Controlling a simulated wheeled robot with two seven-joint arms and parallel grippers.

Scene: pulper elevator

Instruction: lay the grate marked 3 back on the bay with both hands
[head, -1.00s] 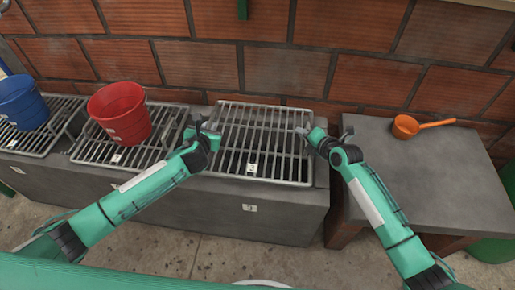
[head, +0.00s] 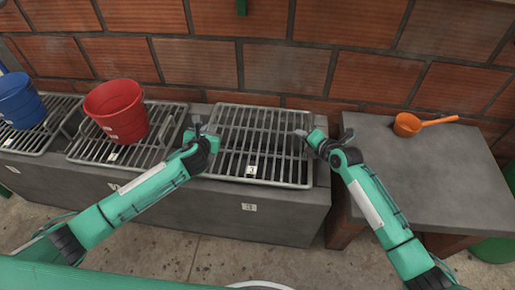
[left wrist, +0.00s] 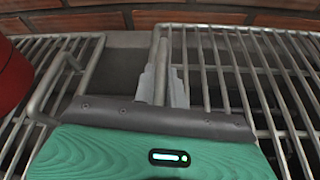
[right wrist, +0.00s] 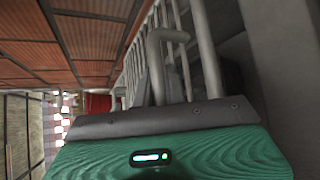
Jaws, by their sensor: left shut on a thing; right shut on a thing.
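The grate marked 3 (head: 251,170) is a grey barred frame with a small white tag near its front edge. It lies roughly level over the concrete bay (head: 290,215), whose front has its own white label. My left gripper (head: 203,131) is shut on the grate's left side bar; its fingers also show in the left wrist view (left wrist: 165,85). My right gripper (head: 303,133) is shut on the right side, where the right wrist view shows a bent bar (right wrist: 158,65) at the fingers. I cannot tell whether the grate touches the bay's rim.
A second grate (head: 85,152) lies left of it with a red bucket (head: 116,112) on it. A blue bucket (head: 20,103) stands further left. A grey-topped table (head: 430,180) on the right holds an orange ladle (head: 407,124). A brick wall closes the back.

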